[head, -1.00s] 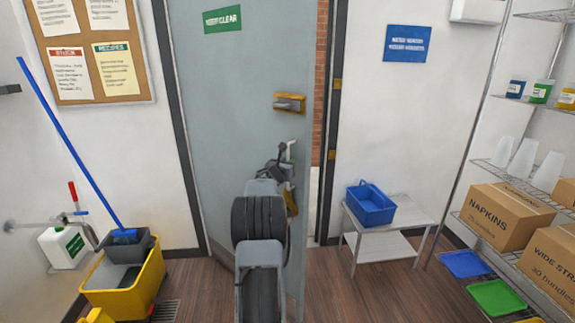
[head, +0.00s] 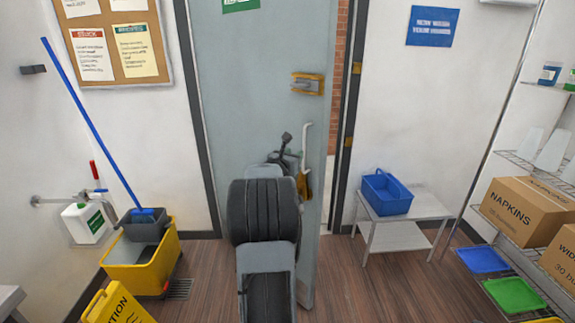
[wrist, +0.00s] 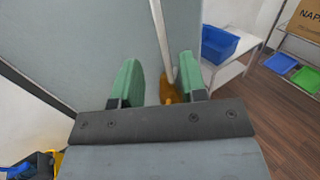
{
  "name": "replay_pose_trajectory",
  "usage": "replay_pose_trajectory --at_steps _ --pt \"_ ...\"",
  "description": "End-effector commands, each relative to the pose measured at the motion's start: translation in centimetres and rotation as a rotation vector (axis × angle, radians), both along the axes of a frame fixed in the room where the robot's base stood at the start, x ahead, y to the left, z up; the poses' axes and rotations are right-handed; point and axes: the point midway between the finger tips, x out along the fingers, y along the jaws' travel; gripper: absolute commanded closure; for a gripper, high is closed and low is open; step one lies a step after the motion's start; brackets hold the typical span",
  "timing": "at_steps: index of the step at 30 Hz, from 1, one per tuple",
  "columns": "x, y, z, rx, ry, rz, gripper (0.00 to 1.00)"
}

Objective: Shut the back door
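The back door (head: 262,80) is a grey-blue panel standing ajar, with a narrow gap along its right edge showing brick (head: 341,60) outside. A long pale handle (head: 307,140) with a brass base (head: 303,184) is on its right side, below a brass lock (head: 307,83). My gripper (head: 284,158) is at the door face just left of the handle, partly hidden by my arm. In the wrist view my gripper (wrist: 160,78) has its two green fingers apart. The handle (wrist: 161,45) and brass base (wrist: 172,85) appear between them, nearer the right finger. Contact cannot be told.
A yellow mop bucket (head: 145,268) and a yellow caution sign (head: 118,305) stand at the left. A small table (head: 440,208) with a blue bin (head: 386,194) stands right of the doorway. Shelving with a napkin box (head: 525,208) is at far right. Floor between is clear.

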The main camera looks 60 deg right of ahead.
Motion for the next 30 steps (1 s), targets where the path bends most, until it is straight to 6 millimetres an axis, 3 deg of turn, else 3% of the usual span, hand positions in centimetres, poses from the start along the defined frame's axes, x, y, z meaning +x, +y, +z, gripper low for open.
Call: replay_pose_trajectory --at_steps 3,9,21,26,30 --pt "-0.1 1.9 -0.1 -0.002 0.0 0.002 0.61" --pt "-0.2 3.8 0.0 -0.001 -0.001 0.0 0.61" --pt "-0.3 4.3 0.0 -0.001 0.0 0.0 0.61" --pt "0.0 5.1 0.1 0.015 -0.037 -0.004 0.75" --pt "0.9 8.6 -0.1 0.102 -0.22 -0.026 0.89"
